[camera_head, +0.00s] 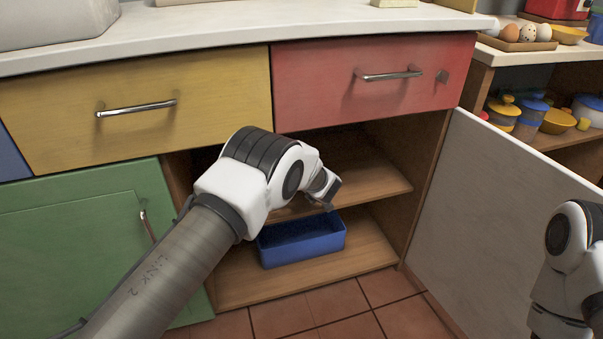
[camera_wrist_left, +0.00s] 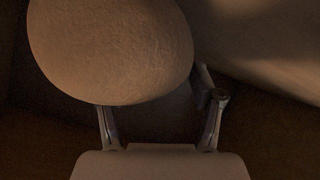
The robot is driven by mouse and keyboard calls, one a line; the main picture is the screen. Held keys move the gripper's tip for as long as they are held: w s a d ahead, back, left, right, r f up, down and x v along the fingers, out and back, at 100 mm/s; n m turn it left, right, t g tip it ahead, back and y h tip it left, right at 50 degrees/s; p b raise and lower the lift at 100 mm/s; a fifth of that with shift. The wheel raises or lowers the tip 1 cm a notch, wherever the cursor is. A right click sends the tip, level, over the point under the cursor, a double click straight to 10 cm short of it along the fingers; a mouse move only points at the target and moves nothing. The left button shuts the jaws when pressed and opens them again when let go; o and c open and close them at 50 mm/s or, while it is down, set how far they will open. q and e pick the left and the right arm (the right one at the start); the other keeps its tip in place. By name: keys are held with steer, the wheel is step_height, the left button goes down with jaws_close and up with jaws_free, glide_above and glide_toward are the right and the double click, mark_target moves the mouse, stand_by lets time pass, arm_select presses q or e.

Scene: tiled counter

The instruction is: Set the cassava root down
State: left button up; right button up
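In the left wrist view a large, rounded, light brown thing (camera_wrist_left: 112,50) with a rough skin, probably the cassava root, fills the upper left. My left gripper also shows there (camera_wrist_left: 160,105), with its two fingers apart. The root hides the tip of the left finger, and the right finger lies close along its right edge. I cannot tell whether the fingers press on it. In the head view my left gripper (camera_head: 328,204) is partly seen at the cabinet's middle shelf, and no root is visible there. My right gripper is out of view; only its arm shows at the right edge.
The cabinet has a middle shelf (camera_head: 375,183) and a lower shelf (camera_head: 365,257) with a blue bin (camera_head: 303,257). Its white door (camera_head: 505,205) stands open on the right. A red drawer (camera_head: 335,95) and a yellow drawer (camera_head: 200,85) are shut above. A green door (camera_head: 75,240) is at left.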

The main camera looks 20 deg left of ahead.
mark_target(276, 221)
arm_select(q)
steer(key=shift+o, duration=1.4)
